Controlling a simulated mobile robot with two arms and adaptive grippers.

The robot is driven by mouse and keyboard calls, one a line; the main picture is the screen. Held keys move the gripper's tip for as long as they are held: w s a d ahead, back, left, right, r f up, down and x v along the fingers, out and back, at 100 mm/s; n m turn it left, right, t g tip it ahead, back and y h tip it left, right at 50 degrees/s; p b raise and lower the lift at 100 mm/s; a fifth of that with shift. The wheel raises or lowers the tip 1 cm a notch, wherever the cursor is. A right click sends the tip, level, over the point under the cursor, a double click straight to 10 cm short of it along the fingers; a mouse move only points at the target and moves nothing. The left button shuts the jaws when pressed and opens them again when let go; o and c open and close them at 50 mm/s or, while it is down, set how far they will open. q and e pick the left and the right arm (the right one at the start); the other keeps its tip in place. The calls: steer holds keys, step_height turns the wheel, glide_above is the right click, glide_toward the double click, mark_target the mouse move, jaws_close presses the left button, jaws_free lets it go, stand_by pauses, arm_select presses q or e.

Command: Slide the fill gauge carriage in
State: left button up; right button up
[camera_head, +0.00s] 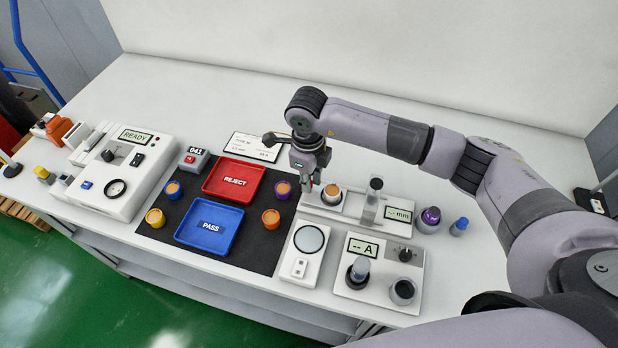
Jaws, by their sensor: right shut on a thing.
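The fill gauge (352,214) is a long white base at the right of the table, with a clear upright column (370,206) capped in dark grey and a small "-.- mm" display (398,214). Its carriage (324,203) is at the left end of the base, apart from the column, and carries an orange-filled pot (331,192). My right gripper (308,186) points down at the carriage's left end and is shut on it, just left of the pot; the fingers hide the exact grip. My left gripper is not in view.
A red REJECT tray (210,188) and blue PASS tray (188,239) lie on a black mat with several orange-filled pots. A round-dial scale (310,240) and an "A" meter box (350,291) stand in front of the gauge. A purple-topped pot (431,215) stands right.

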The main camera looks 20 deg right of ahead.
jaws_close()
steer(key=s+d, duration=0.1)
steer(key=d, duration=0.1)
steer(key=s+d, duration=0.2)
steer(key=d, duration=0.1)
steer(key=s+d+b, duration=0.1)
steer(key=s+d, duration=0.1)
steer(key=d, duration=0.1)
steer(key=shift+s+d, duration=0.1)
steer(key=shift+d, duration=0.05)
steer(key=o, duration=0.7)
jaws_free()
steer(key=shift+s+d, duration=0.1)
steer(key=shift+s, duration=0.1)
